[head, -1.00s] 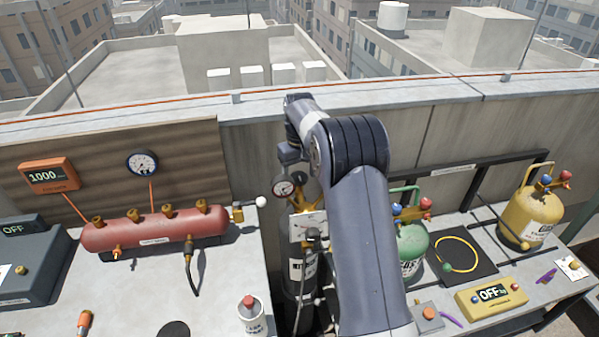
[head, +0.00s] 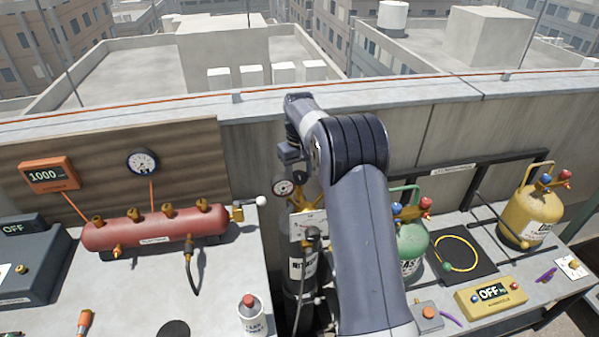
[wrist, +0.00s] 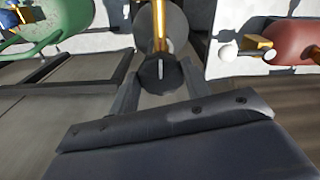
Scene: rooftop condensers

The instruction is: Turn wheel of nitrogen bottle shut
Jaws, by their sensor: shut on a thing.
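The nitrogen bottle (head: 303,267) is a dark cylinder with a pale label.
A red manifold tank (head: 155,230) with brass valves lies on the left bench, and a white bottle (head: 251,315) stands near its front edge. A green cylinder (head: 411,245) stands close right of my arm. A yellow cylinder (head: 530,215) stands farther right. A parapet runs behind.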

